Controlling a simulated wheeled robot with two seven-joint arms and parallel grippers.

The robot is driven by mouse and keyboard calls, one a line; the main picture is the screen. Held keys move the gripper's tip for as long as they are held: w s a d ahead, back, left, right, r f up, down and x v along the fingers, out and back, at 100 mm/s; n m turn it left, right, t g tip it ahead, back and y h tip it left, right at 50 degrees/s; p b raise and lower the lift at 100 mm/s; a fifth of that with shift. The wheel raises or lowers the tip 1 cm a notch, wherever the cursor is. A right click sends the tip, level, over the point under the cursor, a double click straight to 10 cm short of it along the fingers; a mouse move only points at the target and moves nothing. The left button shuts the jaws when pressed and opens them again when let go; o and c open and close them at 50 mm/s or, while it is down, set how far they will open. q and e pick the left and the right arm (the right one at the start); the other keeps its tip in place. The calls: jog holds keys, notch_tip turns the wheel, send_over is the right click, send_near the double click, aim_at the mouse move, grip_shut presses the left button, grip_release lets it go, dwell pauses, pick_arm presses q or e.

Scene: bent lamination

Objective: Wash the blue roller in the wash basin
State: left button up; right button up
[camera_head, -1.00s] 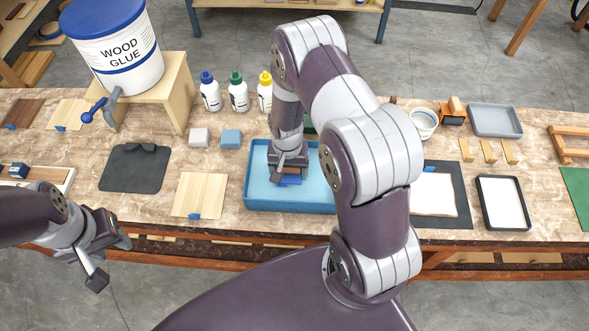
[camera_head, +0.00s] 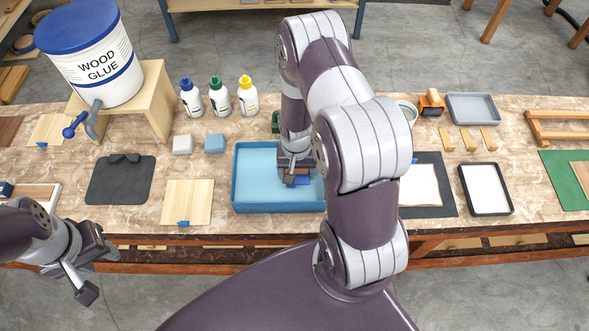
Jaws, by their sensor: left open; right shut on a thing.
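The wash basin (camera_head: 250,205) is a shallow blue rectangular tray on the worktable, partly hidden by my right arm. My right gripper (camera_head: 295,179) points down inside the basin, in its right part. It is shut on the blue roller (camera_head: 302,181), of which only a small blue part shows below the fingers. I cannot tell whether the roller touches the basin floor. My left gripper (camera_head: 88,275) is open and empty at the lower left, in front of the table's front edge.
A wood glue bucket (camera_head: 92,60) stands on a wooden stand (camera_head: 152,92) at the back left. Bottles (camera_head: 219,98) and two sponge-like blocks (camera_head: 214,143) sit behind the basin. A dark mat (camera_head: 121,180) and a wooden board (camera_head: 187,202) lie left; a white-filled tray (camera_head: 486,188) lies right.

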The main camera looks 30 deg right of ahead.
jog(key=shift+w+a+b, duration=0.15)
jog(key=shift+w+a, duration=0.4)
jog(key=shift+a, duration=0.3)
jog(key=shift+w+a+b, duration=0.15)
jog(key=shift+w+a, duration=0.35)
jog(key=shift+a, duration=0.35)
jog(key=shift+w+a+b, duration=0.15)
jog(key=shift+w+a, duration=0.4)
jog(key=shift+a, duration=0.3)
jog(key=shift+s+d+p, duration=0.2)
jog(key=shift+s+d, duration=0.35)
jog(key=shift+d, duration=0.3)
jog(key=shift+s+d+p, duration=0.2)
jog(key=shift+s+d, duration=0.3)
jog(key=shift+d, duration=0.4)
jog(key=shift+s+d+p, duration=0.2)
jog(key=shift+s+d, duration=0.35)
jog(key=shift+d, duration=0.3)
jog(key=a+r+p, duration=0.1)
jog(key=r, duration=0.1)
jog(key=w+r+p, duration=0.1)
jog(key=r+p, duration=0.1)
jog(key=a+r+p, duration=0.1)
jog(key=r+p, duration=0.1)
jog(key=shift+w+a+r, duration=0.25)
jog(key=shift+w+a, duration=0.05)
